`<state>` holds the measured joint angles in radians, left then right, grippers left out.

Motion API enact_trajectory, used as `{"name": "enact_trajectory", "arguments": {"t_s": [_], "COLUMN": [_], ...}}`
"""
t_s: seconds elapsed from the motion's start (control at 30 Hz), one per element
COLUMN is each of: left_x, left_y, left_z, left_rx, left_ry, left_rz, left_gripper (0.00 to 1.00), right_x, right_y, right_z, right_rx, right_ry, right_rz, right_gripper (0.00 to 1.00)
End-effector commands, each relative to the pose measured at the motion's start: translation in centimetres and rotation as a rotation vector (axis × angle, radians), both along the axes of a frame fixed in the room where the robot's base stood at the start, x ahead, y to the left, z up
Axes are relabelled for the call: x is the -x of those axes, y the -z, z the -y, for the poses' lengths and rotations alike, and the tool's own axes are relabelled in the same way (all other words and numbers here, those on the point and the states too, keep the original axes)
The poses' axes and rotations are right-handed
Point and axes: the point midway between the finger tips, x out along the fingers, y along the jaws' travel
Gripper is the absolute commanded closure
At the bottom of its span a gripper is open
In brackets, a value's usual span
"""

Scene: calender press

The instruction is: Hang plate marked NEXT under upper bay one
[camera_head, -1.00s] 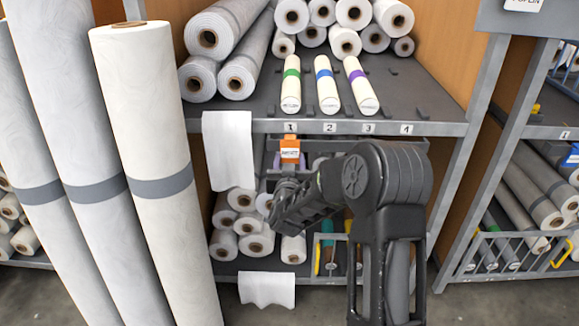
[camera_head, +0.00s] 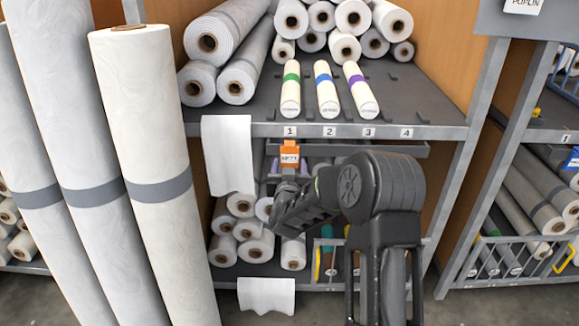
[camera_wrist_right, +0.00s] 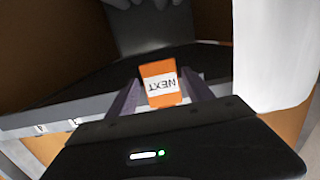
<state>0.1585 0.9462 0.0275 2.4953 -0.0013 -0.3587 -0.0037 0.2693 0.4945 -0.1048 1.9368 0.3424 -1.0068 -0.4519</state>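The orange plate with a white label marked NEXT (camera_head: 289,155) is just below the upper shelf's front edge, under the number 1 tag (camera_head: 290,131). My right gripper (camera_head: 287,170) is at the plate from below, with its arm across the middle of the head view. In the right wrist view the plate (camera_wrist_right: 160,83) sits between the two fingers (camera_wrist_right: 160,92), its text upside down, and the fingers appear closed on its sides. Whether the plate touches the shelf edge cannot be told. My left gripper is not in view.
The upper shelf (camera_head: 430,105) carries several rolls; three banded rolls lie behind tags 1 to 3. A white cloth (camera_head: 228,152) hangs left of the plate. Tall rolls (camera_head: 150,120) stand further left. Rolls (camera_head: 255,245) and a wire basket (camera_head: 330,265) fill the lower shelf.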

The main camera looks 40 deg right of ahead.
Motion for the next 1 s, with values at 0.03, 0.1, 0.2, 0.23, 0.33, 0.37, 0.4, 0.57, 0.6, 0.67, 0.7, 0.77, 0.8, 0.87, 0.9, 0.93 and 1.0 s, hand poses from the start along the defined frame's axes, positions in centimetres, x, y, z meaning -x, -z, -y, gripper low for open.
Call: {"name": "enact_trajectory", "arguments": {"t_s": [0.03,0.1,0.2,0.23,0.33,0.37,0.4,0.57,0.6,0.67,0.7,0.77,0.8,0.87,0.9,0.93,1.0], "left_x": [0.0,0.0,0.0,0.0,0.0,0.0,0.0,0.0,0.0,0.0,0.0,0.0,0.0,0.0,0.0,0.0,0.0], "left_y": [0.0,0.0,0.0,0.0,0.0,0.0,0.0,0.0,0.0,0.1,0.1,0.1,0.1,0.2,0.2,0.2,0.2], "left_z": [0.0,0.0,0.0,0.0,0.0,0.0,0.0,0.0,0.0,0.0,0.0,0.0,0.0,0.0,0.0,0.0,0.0], "left_rx": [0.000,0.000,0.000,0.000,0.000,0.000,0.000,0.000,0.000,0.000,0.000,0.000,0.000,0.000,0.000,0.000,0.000], "left_ry": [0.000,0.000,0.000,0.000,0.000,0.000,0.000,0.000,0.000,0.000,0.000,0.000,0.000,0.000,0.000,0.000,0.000], "left_rz": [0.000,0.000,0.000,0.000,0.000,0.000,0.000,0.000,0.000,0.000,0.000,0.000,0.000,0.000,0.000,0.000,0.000], "left_gripper": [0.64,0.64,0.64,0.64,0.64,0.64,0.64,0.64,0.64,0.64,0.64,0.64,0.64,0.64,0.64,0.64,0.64], "right_x": [0.0,0.0,0.0,0.0,0.0,0.0,0.0,0.6,1.0,1.6,2.1,2.9,3.5,4.3,4.7,5.0,5.7], "right_y": [0.0,0.0,0.0,0.0,0.0,0.0,0.0,-0.1,-0.1,-0.2,-0.2,-0.3,-0.4,-0.4,-0.5,-0.5,-0.6], "right_z": [0.0,0.0,0.0,0.0,0.0,0.0,0.0,-0.5,-0.8,-1.2,-1.6,-2.3,-2.7,-3.3,-3.7,-4.0,-4.4], "right_rx": [0.000,0.000,0.000,0.000,0.000,-0.001,-0.001,-0.001,-0.001,-0.001,-0.001,-0.001,-0.001,-0.001,0.000,-0.001,0.000], "right_ry": [0.000,0.000,0.000,0.000,0.000,0.000,0.000,-0.001,-0.001,-0.001,-0.001,-0.001,-0.001,-0.001,-0.002,-0.002,-0.001], "right_rz": [0.000,0.000,0.000,0.000,0.000,-0.001,-0.001,-0.001,-0.002,-0.001,-0.001,0.000,0.000,-0.001,0.000,-0.001,0.000], "right_gripper": [0.35,0.30,0.25,0.25,0.25,0.25,0.25,0.25,0.25,0.25,0.25,0.25,0.25,0.25,0.25,0.25,0.25]}}
